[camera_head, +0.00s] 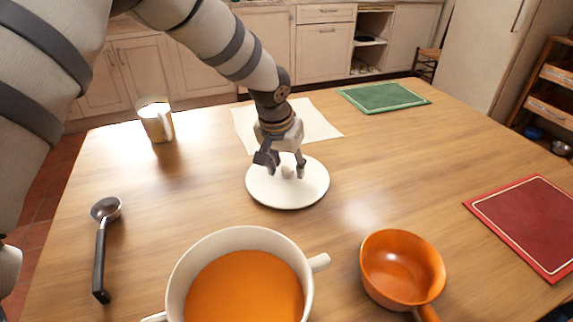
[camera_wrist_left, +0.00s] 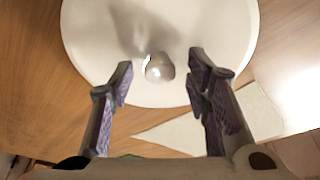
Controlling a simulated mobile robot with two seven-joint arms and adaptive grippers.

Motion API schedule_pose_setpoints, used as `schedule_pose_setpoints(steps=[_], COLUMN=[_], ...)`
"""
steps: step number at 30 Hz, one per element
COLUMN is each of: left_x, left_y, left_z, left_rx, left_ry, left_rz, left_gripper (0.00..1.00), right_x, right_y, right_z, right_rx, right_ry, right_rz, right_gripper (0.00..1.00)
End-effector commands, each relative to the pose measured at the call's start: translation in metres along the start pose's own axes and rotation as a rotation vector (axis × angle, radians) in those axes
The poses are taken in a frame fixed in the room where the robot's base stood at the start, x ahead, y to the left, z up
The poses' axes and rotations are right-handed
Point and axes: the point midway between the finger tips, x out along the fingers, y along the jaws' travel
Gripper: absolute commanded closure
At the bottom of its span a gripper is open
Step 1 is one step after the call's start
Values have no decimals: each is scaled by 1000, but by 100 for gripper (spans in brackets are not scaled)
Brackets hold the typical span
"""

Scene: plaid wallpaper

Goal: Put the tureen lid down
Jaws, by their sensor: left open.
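The white tureen lid (camera_head: 270,193) lies on the table, with its round knob (camera_head: 288,172) upward. Its far edge overlaps or lies close to a cream cloth. My left gripper (camera_head: 281,168) is open just above the lid, with its fingers on either side of the knob. In the left wrist view the lid (camera_wrist_left: 95,40) fills the top, and the knob (camera_wrist_left: 159,67) sits between the tips of the open fingers (camera_wrist_left: 158,82), apart from both. The white tureen (camera_head: 309,268) stands uncovered at the front, holding orange soup (camera_head: 243,290). My right gripper is not in view.
An orange handled bowl (camera_head: 402,265) stands right of the tureen. A black-handled ladle (camera_head: 102,245) lies at left, and a metal mug (camera_head: 157,121) stands behind it. The cream cloth (camera_head: 318,124), a green mat (camera_head: 383,96) and a red mat (camera_head: 530,220) lie flat. The right middle table is clear.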

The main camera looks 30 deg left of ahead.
Motion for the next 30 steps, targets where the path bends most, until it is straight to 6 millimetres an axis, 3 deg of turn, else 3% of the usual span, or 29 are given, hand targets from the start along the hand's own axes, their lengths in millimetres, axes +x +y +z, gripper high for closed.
schedule_pose_setpoints(steps=[2, 9, 15, 30], left_x=[-11, -80, -116, -122], left_y=[0, 0, 0, 0], left_z=[-2, -4, -2, -1], left_rx=[0, -1, 0, -1], left_ry=[6, 15, 8, -1], left_rz=[1, 1, 0, 0], left_gripper=[56, 56, 56, 56], right_x=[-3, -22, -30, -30], right_y=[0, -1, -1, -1], right_z=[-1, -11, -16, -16], right_rx=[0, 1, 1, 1], right_ry=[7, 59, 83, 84], right_rz=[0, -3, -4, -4], right_gripper=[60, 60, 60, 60])
